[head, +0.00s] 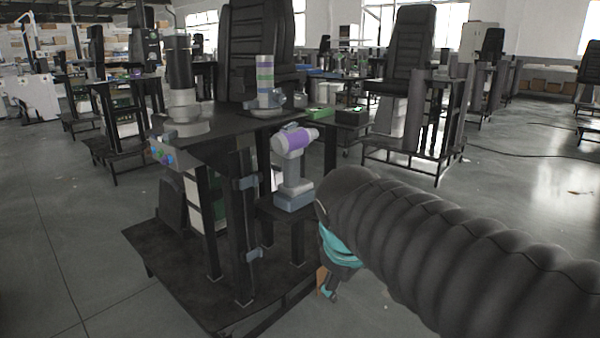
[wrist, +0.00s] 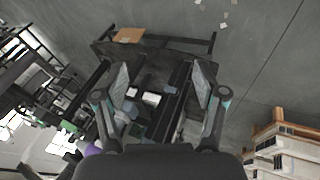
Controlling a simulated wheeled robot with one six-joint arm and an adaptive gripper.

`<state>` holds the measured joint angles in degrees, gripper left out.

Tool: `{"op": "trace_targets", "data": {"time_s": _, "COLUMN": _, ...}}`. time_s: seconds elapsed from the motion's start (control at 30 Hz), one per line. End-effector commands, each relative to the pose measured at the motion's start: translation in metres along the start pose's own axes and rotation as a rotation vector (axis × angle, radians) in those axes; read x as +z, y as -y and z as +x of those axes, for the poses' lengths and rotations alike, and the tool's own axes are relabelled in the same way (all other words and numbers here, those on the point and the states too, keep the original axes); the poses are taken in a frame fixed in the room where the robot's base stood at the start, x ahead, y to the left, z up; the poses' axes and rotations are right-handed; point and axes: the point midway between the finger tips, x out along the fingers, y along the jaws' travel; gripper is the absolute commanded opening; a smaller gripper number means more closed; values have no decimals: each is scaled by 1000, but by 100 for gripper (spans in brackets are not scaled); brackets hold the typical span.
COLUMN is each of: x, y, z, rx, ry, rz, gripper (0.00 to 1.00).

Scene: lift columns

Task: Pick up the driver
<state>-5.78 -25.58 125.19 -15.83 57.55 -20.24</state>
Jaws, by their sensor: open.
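The driver (head: 294,160) is purple and light grey with a blue-grey base. It stands upright on a small black side shelf (head: 270,209) of the workstation in the head view. A bit of purple (wrist: 92,150) shows at the lower left of the wrist view, partly hidden by my gripper's body; it may be the driver. My gripper (head: 328,288) hangs below and to the right of the driver in the head view, apart from it and partly hidden behind my dark ribbed arm. In the wrist view my gripper (wrist: 162,85) has its two fingers spread, with nothing held between them.
Wooden pallets (wrist: 285,150) show in the wrist view.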

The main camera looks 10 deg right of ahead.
Motion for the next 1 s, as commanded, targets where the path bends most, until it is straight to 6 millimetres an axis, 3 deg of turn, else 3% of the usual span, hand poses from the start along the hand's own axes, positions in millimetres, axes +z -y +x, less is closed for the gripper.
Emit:
{"op": "trace_targets", "data": {"time_s": 0.03, "x": -20, "y": -13, "z": 2, "rx": 24, "ry": 27, "rz": -101, "gripper": 71}}
{"op": "trace_targets", "data": {"time_s": 0.2, "x": -82, "y": -55, "z": 6, "rx": 121, "ry": 120, "rz": -440, "gripper": 71}}
{"op": "trace_targets", "data": {"time_s": 0.5, "x": -205, "y": -101, "z": 27, "rx": 279, "ry": 330, "rz": -1000, "gripper": 71}}
{"op": "trace_targets", "data": {"time_s": 0.8, "x": -320, "y": -108, "z": 54, "rx": 413, "ry": 598, "rz": -1461, "gripper": 71}}
{"op": "trace_targets", "data": {"time_s": 1.0, "x": -362, "y": -101, "z": 64, "rx": 459, "ry": 727, "rz": -1621, "gripper": 71}}
